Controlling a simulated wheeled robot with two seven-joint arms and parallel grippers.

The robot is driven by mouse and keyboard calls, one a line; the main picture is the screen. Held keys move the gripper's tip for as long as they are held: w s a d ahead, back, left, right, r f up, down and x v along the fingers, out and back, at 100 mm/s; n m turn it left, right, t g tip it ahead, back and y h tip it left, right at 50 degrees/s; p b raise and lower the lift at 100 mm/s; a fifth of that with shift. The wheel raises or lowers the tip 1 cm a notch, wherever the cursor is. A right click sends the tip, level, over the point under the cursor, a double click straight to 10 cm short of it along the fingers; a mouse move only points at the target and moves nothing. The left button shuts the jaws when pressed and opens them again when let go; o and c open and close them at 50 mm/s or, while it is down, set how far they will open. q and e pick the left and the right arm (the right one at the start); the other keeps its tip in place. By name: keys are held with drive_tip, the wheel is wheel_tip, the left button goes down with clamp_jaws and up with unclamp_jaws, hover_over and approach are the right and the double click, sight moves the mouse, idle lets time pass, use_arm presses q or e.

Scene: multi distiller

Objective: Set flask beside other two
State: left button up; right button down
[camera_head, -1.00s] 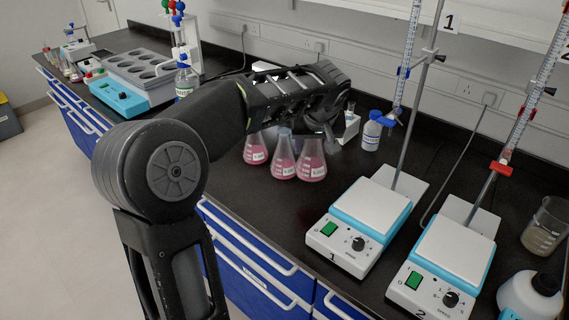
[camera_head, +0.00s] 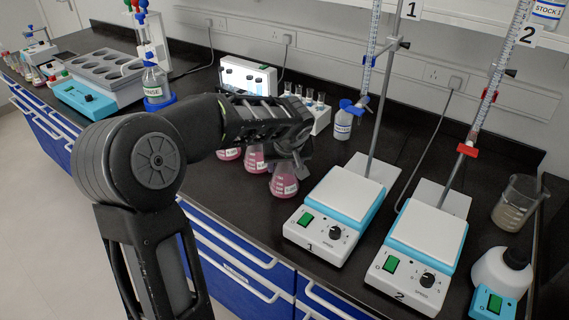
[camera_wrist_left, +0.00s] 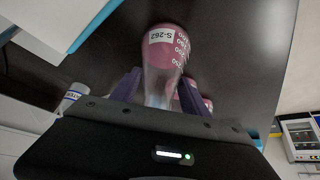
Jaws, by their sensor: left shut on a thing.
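Three conical flasks with pink liquid are near the middle of the bench in the head view: the left flask (camera_head: 229,153), the middle flask (camera_head: 254,159) and the right flask (camera_head: 285,183). The right flask sits nearer the front edge than the others. My left gripper (camera_head: 298,152) is over it, and its fingers are mostly hidden by the wrist. In the left wrist view my left gripper (camera_wrist_left: 157,93) is shut on the neck of a flask labelled S-262 (camera_wrist_left: 164,50). Another pink flask (camera_wrist_left: 190,92) shows partly behind it. I cannot tell whether the held flask touches the bench. My right gripper is not in view.
Stirrer hotplate 1 (camera_head: 330,228) stands right of the flasks, with hotplate 2 (camera_head: 417,260) beyond. A blue-capped bottle (camera_head: 343,125) and a vial rack (camera_head: 320,119) stand behind. The bench front edge with blue drawers (camera_head: 228,246) is close.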

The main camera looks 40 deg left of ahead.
use_arm(q)
drive_tip(key=shift+f, duration=0.1)
drive_tip(key=o, duration=1.6)
drive_tip(key=shift+r, duration=0.2)
drive_tip(key=v, duration=1.2)
drive_tip(key=shift+b, duration=0.4)
